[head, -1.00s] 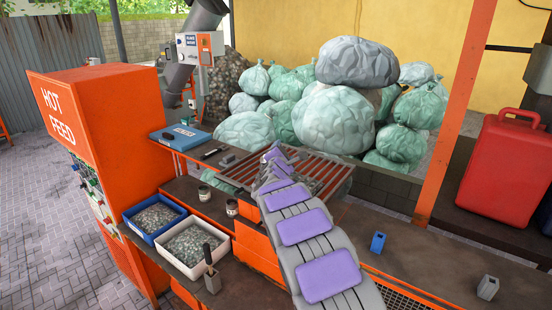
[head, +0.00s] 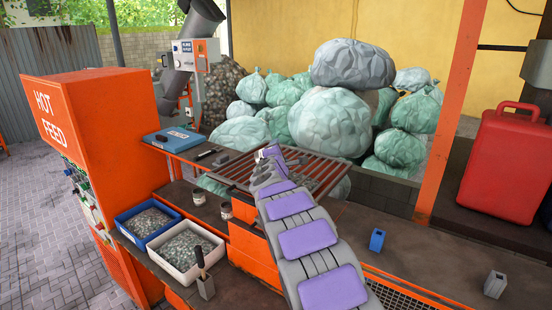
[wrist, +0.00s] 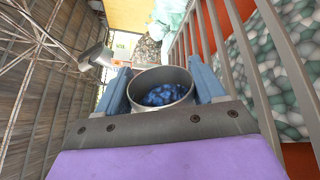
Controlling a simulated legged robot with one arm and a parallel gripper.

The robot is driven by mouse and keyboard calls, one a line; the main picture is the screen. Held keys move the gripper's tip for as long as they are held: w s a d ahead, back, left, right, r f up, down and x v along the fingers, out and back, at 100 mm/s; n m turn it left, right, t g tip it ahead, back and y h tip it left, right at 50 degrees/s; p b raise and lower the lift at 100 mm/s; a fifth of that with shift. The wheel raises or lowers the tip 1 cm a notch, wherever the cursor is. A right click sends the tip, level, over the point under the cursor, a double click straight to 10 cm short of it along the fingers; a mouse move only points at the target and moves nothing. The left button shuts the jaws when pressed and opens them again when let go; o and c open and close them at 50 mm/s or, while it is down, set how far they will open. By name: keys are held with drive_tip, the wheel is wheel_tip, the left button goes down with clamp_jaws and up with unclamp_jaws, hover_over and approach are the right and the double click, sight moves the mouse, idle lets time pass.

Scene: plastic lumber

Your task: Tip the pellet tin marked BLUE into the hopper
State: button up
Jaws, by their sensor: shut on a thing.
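My gripper (wrist: 162,88) is shut on a round metal tin (wrist: 142,77), with a blue finger on each side of it. Blue pellets (wrist: 165,95) show inside its open mouth. The wrist picture is rolled, with the roof at left and the grate at right, so the tin appears tipped over on its side. No marking on it can be read. The hopper's barred grate (head: 318,178) lies below and beside my gripper, which is small and partly hidden by my arm in the head view. The grate's bars also show in the wrist view (wrist: 277,70), with pale pellets beyond them.
Two small tins (head: 225,210) (head: 198,196) stand on the bench left of the grate. A blue tray (head: 130,238) and a white tray (head: 172,268) hold pellets. A scoop holder (head: 206,287), a blue cup (head: 377,240) and a grey cup (head: 495,285) stand nearby. Full bags (head: 330,120) rise behind.

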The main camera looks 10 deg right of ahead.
drive_tip(key=shift+a+f, duration=0.1)
drive_tip(key=shift+f, duration=0.15)
drive_tip(key=shift+a+f+m+b, duration=0.25)
drive_tip(key=shift+a+m+b, duration=0.25)
drive_tip(key=shift+a+b, duration=0.6)
drive_tip(key=shift+a+f+m+y+b, duration=0.15)
drive_tip(key=shift+a+m+y+b, duration=0.2)
drive_tip(key=shift+b, duration=0.15)
drive_tip(key=shift+d+f+m+b, duration=0.15)
drive_tip(key=shift+d+m+b, duration=0.25)
drive_tip(key=shift+d, duration=0.25)
drive_tip(key=shift+d+f+m+b, duration=0.15)
drive_tip(key=shift+d+m+b, duration=0.1)
drive_tip(key=shift+d+b, duration=0.3)
drive_tip(key=shift+a, duration=1.05)
drive_tip(key=shift+d, duration=0.9)
drive_tip(key=shift+a, duration=0.75)
drive_tip(key=shift+d, duration=0.6)
drive_tip(key=shift+a, duration=0.1)
